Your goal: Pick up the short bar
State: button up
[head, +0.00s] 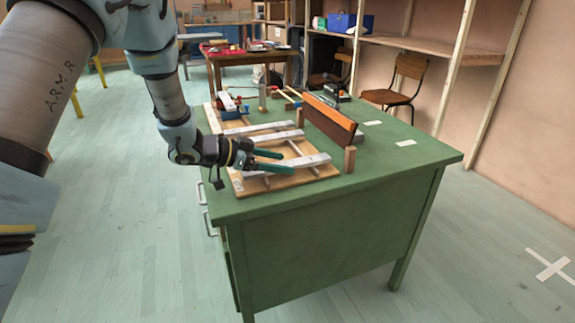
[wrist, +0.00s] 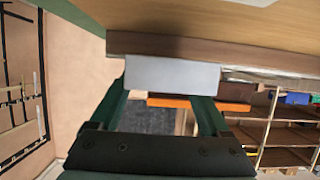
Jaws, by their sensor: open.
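Pale grey bars lie across a wooden frame on a board on the green desk. The nearest bar (head: 314,160) looks like the short bar, though the head view does not settle their lengths. My gripper (head: 284,162) is open at this bar's left part, with its teal fingers apart on either side. In the wrist view, a pale grey bar end (wrist: 172,73) shows between the open fingers, against a wooden edge. I cannot tell whether the fingers touch it. Another bar (head: 272,138) lies just behind, and one more (head: 262,127) lies farther back.
The board (head: 240,187) rests on the green desk (head: 400,165). A long orange-topped panel (head: 330,118) stands right of the bars, with wooden blocks (head: 349,160) near it. Small tools and a blue-based item (head: 232,114) lie at the back. The desk's right side is mostly clear.

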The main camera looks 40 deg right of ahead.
jog(key=shift+d, duration=0.1)
grip_shut()
dwell(0.6)
